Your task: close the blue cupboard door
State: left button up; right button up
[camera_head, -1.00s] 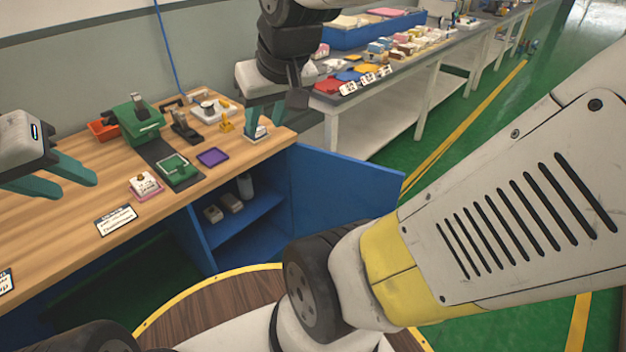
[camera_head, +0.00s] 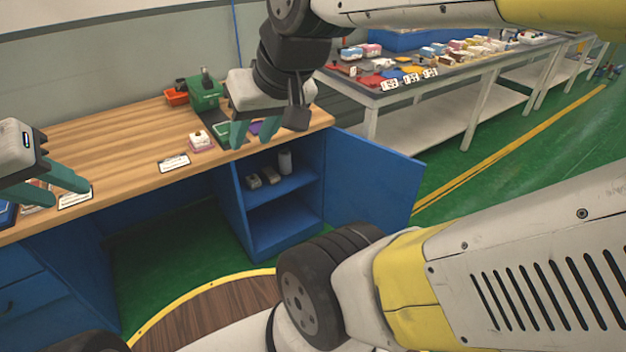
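The blue cupboard (camera_head: 233,214) stands under the right end of the wooden workbench. Its blue door (camera_head: 371,184) is wide open and swung out to the right. Inside, the upper shelf (camera_head: 285,189) holds a grey bottle and small pale items. My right gripper (camera_head: 254,133) is open and empty; in the picture it overlaps the bench top above the cupboard, left of the door, and looks apart from the door. My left gripper (camera_head: 62,190) is open and empty at the far left, in front of the bench.
The wooden bench (camera_head: 110,135) carries a green machine (camera_head: 205,92), a red bin (camera_head: 176,96) and a pink-based item (camera_head: 201,142). A grey table (camera_head: 385,98) with coloured goods stands behind the door. Green floor (camera_head: 480,180) is free right of the door.

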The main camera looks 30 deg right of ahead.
aim_at(366, 181)
jog(key=l+u, duration=0.6)
jog(key=u, duration=0.2)
jog(key=l+u, duration=0.4)
jog(key=k+l, duration=0.2)
jog(key=l, duration=0.3)
jog(key=k+l, duration=0.2)
jog(key=l, duration=0.35)
jog(key=k+l, duration=0.2)
jog(key=l, duration=0.3)
jog(key=k+l, duration=0.2)
jog(key=l, duration=0.3)
jog(key=k+l, duration=0.2)
jog(key=l, duration=0.3)
jog(key=k+l, duration=0.2)
jog(key=l, duration=0.35)
jog(key=k+l, duration=0.15)
jog(key=l, duration=0.35)
jog(key=k+l, duration=0.2)
jog(key=l, duration=0.3)
jog(key=k, duration=0.55)
jog(key=i+l+u, duration=0.2)
jog(key=i+l, duration=0.05)
jog(key=i, duration=0.1)
